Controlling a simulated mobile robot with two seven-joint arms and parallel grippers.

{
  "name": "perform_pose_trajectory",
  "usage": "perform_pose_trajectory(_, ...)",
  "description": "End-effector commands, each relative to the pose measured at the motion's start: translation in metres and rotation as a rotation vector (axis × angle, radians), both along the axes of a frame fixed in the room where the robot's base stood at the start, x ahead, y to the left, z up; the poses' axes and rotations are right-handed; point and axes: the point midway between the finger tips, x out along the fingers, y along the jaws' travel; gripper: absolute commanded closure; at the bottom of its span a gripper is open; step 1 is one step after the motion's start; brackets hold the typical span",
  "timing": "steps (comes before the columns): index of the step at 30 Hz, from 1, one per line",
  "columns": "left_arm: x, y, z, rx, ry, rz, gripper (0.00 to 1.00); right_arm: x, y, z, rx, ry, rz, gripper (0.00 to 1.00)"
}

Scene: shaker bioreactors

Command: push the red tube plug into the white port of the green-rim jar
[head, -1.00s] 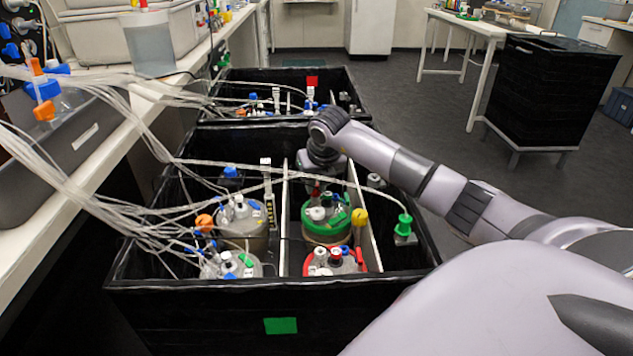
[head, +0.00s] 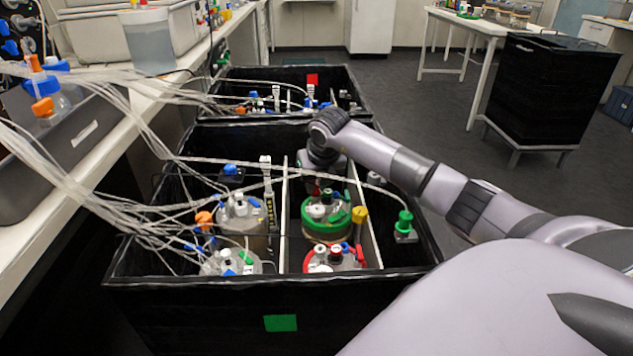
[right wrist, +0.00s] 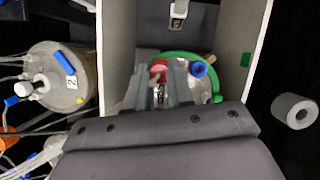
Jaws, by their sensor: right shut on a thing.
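The green-rim jar (head: 325,232) stands in the right-hand compartment of the near black box, and its green rim also shows in the right wrist view (right wrist: 186,55). A white port (head: 318,212) is on its lid. My right gripper (right wrist: 164,84) points down above this lid, shut on the red tube plug (right wrist: 158,68). The plug is just above or at the lid; the fingers hide its lower end, so I cannot tell whether it touches the port. In the head view the fingertips are small and partly hidden. My left gripper is not in view.
A red-rim jar (head: 334,260) stands just in front of the green-rim jar. Pale divider walls (head: 367,236) flank the compartment. More jars with tubes, such as one with an orange cap (head: 204,219), stand to the left. Thin clear tubes cross above the box.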

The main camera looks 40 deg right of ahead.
Motion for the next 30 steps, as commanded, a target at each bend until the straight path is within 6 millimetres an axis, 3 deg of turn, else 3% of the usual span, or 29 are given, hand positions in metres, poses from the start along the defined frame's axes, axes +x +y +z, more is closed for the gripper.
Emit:
perform_pose_trajectory(6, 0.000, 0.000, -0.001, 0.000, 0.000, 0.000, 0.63, 0.000, 0.000, -0.002, 0.000, 0.002, 0.000, 1.00)
perform_pose_trajectory(7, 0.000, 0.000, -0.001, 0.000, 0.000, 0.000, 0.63, 0.000, 0.000, -0.002, 0.000, 0.002, 0.000, 0.69)
perform_pose_trajectory(9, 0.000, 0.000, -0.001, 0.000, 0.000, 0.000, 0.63, 0.000, 0.000, -0.002, 0.000, 0.002, 0.000, 0.49)
perform_pose_trajectory(20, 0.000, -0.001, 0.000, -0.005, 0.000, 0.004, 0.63, -0.001, 0.001, 0.003, 0.000, 0.000, 0.000, 0.49)
perform_pose_trajectory(30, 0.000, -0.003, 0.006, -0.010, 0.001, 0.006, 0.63, -0.019, 0.009, 0.050, -0.002, 0.000, 0.001, 0.49)
